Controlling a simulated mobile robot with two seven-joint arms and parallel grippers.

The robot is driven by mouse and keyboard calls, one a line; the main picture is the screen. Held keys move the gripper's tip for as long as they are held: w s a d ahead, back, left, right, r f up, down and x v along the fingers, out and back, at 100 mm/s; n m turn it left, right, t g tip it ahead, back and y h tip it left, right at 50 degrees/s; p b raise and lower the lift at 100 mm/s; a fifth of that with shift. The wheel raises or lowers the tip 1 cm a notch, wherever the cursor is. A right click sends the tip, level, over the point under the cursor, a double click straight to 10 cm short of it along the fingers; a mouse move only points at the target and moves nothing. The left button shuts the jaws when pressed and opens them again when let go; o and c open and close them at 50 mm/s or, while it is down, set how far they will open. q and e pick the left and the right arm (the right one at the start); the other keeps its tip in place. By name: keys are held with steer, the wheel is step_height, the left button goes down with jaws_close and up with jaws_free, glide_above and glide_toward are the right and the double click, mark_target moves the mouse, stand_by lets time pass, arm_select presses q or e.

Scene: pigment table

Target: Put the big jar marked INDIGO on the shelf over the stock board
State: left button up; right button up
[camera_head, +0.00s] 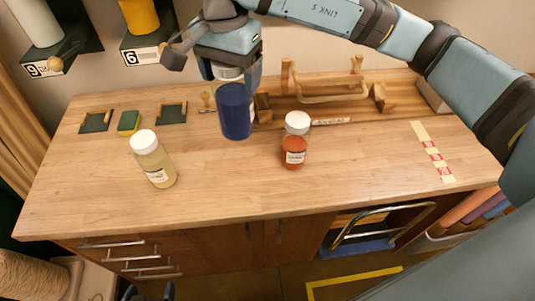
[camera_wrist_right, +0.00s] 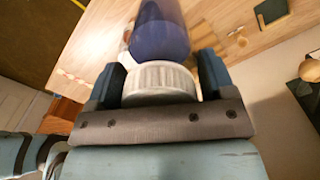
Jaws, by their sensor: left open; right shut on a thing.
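A big dark blue jar (camera_head: 236,112) with a white lid hangs upright in my right gripper (camera_head: 229,72), seemingly above the table. A pale label edge shows on its right side, but I cannot read it. In the right wrist view the fingers (camera_wrist_right: 160,85) are shut on the white ribbed lid, with the blue body (camera_wrist_right: 160,30) beyond. My left gripper (camera_head: 150,293) is open and empty at the bottom left, partly cut off, below the table's front edge. A wooden rack with pegs and a handle (camera_head: 325,98) stands at the table's back; I cannot tell whether it is the stock board.
A pale yellow jar (camera_head: 153,160) and an orange-red jar (camera_head: 295,150) stand on the table. Numbered wall holders (camera_head: 145,51) are at upper left. The right tabletop is mostly clear.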

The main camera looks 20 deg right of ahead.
mark_target(235, 102)
steer(key=shift+w+f, duration=0.15)
steer(key=shift+f, duration=0.2)
steer(key=f, duration=0.3)
steer(key=s+f+p, duration=0.1)
steer(key=f, duration=0.1)
steer(key=shift+f, duration=0.2)
step_height(235, 102, down, 14)
steer(key=p, duration=0.2)
steer(key=shift+w+r, duration=0.2)
steer(key=shift+f, duration=0.2)
steer(key=o, duration=1.5)
steer(key=shift+o, duration=0.2)
